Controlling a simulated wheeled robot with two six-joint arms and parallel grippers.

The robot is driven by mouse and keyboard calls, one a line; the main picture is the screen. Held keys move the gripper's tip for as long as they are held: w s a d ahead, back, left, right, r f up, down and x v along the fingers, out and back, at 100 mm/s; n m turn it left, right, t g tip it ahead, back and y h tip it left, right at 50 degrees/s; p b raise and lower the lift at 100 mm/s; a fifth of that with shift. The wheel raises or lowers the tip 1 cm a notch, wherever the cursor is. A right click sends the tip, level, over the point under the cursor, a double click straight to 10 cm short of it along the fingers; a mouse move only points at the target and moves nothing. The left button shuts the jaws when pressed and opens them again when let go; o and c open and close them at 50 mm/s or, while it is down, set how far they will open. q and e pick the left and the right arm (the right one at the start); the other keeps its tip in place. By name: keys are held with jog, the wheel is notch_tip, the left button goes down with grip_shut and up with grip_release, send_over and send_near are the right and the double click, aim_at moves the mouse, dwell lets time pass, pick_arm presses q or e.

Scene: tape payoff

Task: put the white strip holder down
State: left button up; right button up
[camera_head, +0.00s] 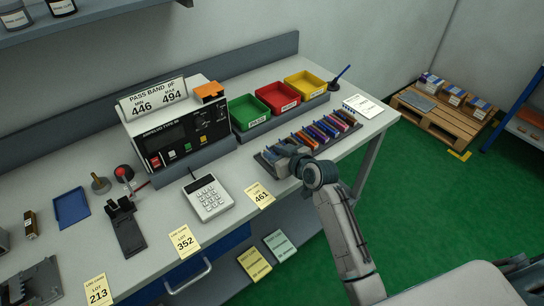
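My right gripper (283,157) is low over the left end of a dark rack (263,161) on the bench. Its fingers point left and down, and my wrist covers the near side of that end. I cannot make out whether the fingers are open or shut, or whether something is between them. The rack holds a row of several coloured strip holders (326,129), among them blue, orange and purple ones. I cannot pick out a white strip holder; it may be hidden by the gripper. My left gripper is not in view.
Behind the rack stand green (248,112), red (278,97) and yellow (305,84) bins. A tester (180,130) and a calculator-like keypad (209,197) are to the left. Yellow lot cards (260,195) lie along the front edge. A white sheet (363,106) lies at the right end.

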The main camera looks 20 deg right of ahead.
jog(key=shift+x, duration=1.05)
grip_shut()
jog(key=shift+r, duration=0.1)
